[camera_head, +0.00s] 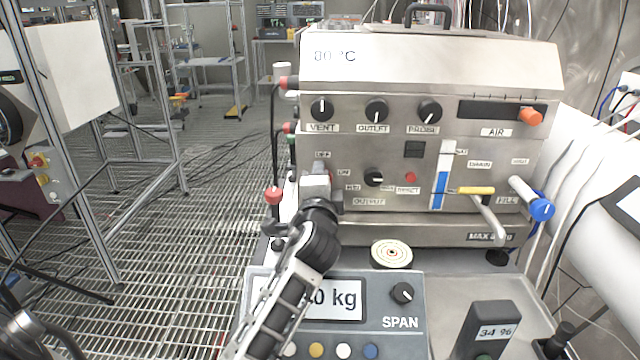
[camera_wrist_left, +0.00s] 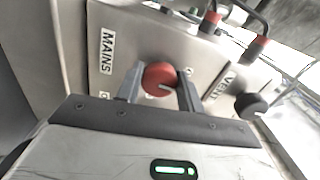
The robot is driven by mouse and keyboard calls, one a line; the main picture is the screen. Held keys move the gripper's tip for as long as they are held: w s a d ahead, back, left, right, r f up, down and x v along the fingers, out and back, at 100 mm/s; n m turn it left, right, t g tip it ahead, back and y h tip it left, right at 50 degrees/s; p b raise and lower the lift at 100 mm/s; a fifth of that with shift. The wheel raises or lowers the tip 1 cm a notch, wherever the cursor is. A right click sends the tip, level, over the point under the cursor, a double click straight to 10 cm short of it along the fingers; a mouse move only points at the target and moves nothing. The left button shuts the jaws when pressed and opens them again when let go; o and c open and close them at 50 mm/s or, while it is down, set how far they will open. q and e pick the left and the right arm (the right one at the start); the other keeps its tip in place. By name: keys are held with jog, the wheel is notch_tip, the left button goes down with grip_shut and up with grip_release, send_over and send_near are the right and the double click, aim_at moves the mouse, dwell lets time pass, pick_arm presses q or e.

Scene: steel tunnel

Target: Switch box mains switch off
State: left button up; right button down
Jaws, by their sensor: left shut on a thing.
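The switch box (camera_head: 430,70) is a steel cabinet with a black top handle, and it fills the middle of the head view. Its red mains switch (camera_wrist_left: 160,78) is a round knob with a pale pointer mark, near the MAINS label (camera_wrist_left: 107,50). My left gripper (camera_wrist_left: 159,92) has one finger on each side of this knob and is shut on it. In the head view my left gripper (camera_head: 314,184) is at the lower left of the box front and hides the switch. The position marks around the knob are partly covered. My right gripper is not in view.
Black VENT (camera_head: 321,108), OUTLET (camera_head: 376,111) and PROBE (camera_head: 429,111) knobs line the upper front. A yellow-handled lever (camera_head: 477,190) and blue valve (camera_head: 541,209) are at right. A kg scale (camera_head: 405,325) stands below, partly behind my arm. Grated floor lies left.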

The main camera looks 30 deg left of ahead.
pick_arm(q)
jog(key=shift+f+n, duration=0.15)
jog(key=shift+n, duration=0.35)
jog(key=o, duration=1)
jog(key=b+v, duration=0.1)
jog(key=v, duration=0.6)
jog(key=shift+s+d, duration=0.15)
jog(key=shift+s, duration=0.1)
